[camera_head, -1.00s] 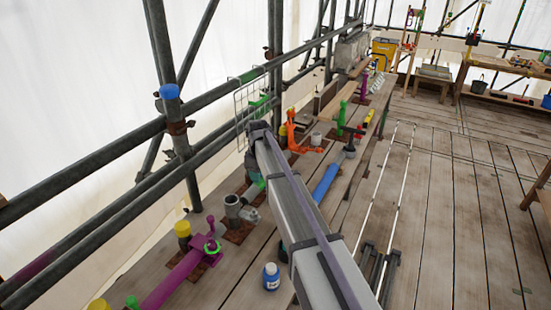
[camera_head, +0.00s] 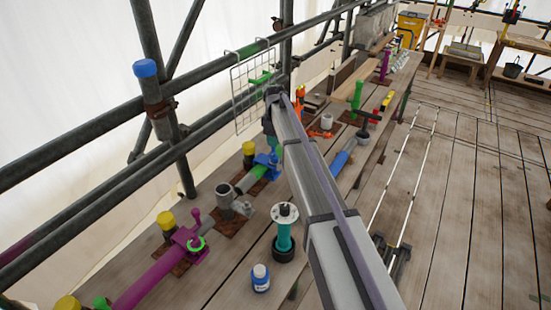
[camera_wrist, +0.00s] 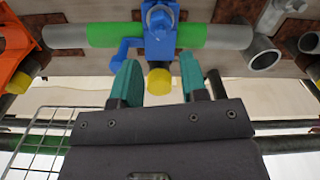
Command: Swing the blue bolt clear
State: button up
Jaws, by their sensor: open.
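A blue coupler (camera_head: 267,160) sits on the green section of a pipe run on the plank deck. In the wrist view the blue coupler (camera_wrist: 160,40) fills the top middle, with a ring-like end at the picture's top edge and a blue arm (camera_wrist: 124,50) out to the left. Which part is the bolt is hard to tell. A yellow cap (camera_wrist: 159,81) lies just below the coupler. My gripper (camera_wrist: 159,76) is open, its teal fingers apart on either side of the yellow cap, with nothing held. In the head view my arm partly hides the gripper.
A wire mesh panel (camera_head: 250,92) hangs on the rail behind. The deck to the right is mostly clear.

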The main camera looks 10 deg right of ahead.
aim_at(275, 154)
notch_tip(275, 154, down, 7)
jog(key=b, duration=0.5)
jog(key=shift+f, duration=0.1)
jog(key=shift+r, duration=0.2)
grip_shut()
